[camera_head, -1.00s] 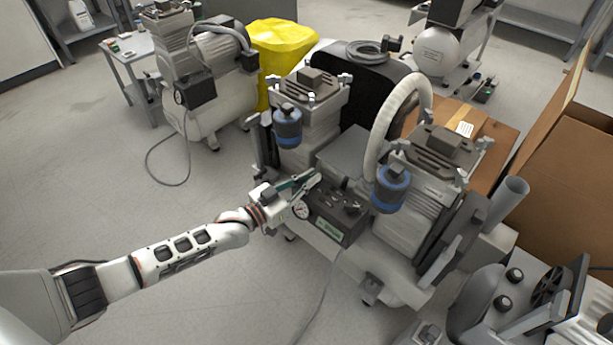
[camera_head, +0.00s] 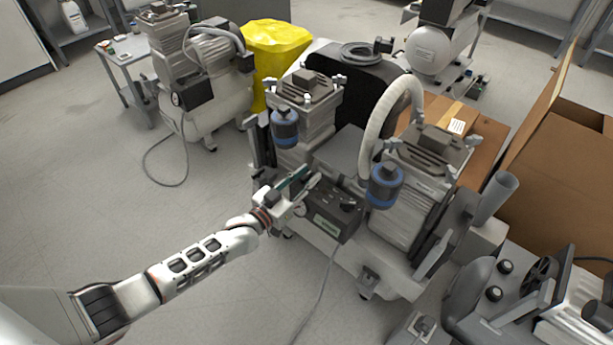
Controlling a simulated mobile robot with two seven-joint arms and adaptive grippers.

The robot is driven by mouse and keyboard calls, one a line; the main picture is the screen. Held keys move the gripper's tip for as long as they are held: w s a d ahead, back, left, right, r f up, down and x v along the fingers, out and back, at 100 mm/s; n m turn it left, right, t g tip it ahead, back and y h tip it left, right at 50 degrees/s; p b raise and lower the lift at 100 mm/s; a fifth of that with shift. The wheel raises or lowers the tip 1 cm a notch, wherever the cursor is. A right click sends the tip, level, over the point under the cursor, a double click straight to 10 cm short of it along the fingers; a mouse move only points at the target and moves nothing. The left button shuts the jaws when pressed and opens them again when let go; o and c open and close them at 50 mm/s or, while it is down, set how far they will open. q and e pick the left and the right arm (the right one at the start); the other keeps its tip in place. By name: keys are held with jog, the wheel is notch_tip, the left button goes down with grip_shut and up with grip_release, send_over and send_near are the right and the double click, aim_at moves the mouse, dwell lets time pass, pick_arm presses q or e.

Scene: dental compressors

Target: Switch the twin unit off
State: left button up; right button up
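The twin unit (camera_head: 345,160) stands in the middle of the view, with two motor heads, two blue-banded filters and a white hose arching over it. Its dark control box (camera_head: 334,208) faces me, with small knobs or switches on top and a green label on the front. My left gripper (camera_head: 308,181) reaches in from the left and is at the box's upper left edge, partly covering the gauge. Its fingers look slightly apart, but I cannot tell whether they touch the box or how far they are open. My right gripper is not in view.
Another compressor (camera_head: 205,90) stands at the upper left beside a yellow bag (camera_head: 275,52). An open cardboard box (camera_head: 560,170) is at the right. A grey machine (camera_head: 530,300) fills the lower right. The floor at left is clear; a cable (camera_head: 322,300) hangs below the control box.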

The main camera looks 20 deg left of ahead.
pick_arm(q)
jog(key=v, duration=1.2)
dwell(0.3)
